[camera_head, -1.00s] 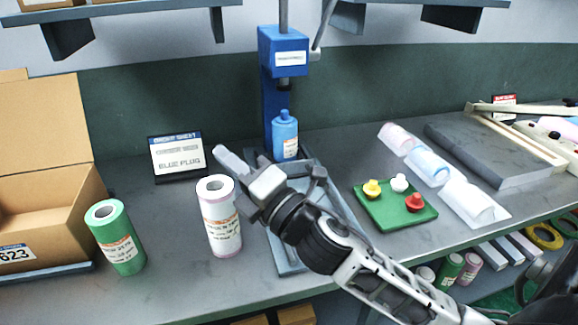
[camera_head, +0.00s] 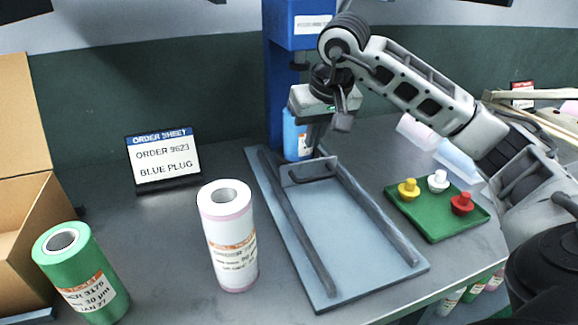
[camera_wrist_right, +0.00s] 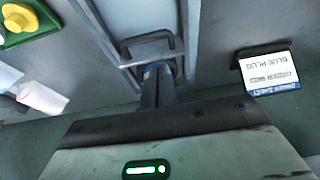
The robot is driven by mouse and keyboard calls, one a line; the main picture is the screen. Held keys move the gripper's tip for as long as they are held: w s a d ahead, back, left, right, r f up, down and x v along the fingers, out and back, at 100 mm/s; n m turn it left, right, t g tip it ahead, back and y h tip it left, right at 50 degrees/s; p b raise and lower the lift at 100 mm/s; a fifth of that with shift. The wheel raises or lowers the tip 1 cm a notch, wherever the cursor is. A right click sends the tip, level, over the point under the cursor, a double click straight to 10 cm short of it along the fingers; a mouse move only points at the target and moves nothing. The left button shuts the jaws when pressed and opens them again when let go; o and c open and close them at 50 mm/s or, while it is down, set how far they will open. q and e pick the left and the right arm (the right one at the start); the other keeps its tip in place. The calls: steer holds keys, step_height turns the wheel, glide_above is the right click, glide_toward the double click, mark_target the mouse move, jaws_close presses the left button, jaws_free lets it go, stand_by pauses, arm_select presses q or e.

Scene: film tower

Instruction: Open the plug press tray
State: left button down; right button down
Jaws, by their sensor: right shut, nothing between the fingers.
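The blue plug press (camera_head: 282,100) stands at the back of the bench. Its grey-blue base plate (camera_head: 365,245) runs toward the front edge between two raised rails. The tray (camera_head: 307,170), with a dark bar handle, sits at the rear of the rails, close to the column; the handle also shows in the wrist view (camera_wrist_right: 150,42). My right gripper (camera_head: 318,142) points down just behind the handle, shut and empty; its fingers show in the wrist view (camera_wrist_right: 158,86). Contact with the handle cannot be told. My left gripper is out of view.
A white-pink roll (camera_head: 228,245) and a green roll (camera_head: 80,280) stand left of the press. The order sheet (camera_head: 163,158) reads blue plug. A green tray (camera_head: 435,222) with yellow, white and red plugs lies right. The base plate's front is clear.

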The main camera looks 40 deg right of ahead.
steer(key=x, duration=0.9)
steer(key=shift+d+f, duration=0.35)
steer(key=shift+d, duration=0.1)
steer(key=shift+s+a, duration=0.1)
steer(key=shift+s, duration=0.05)
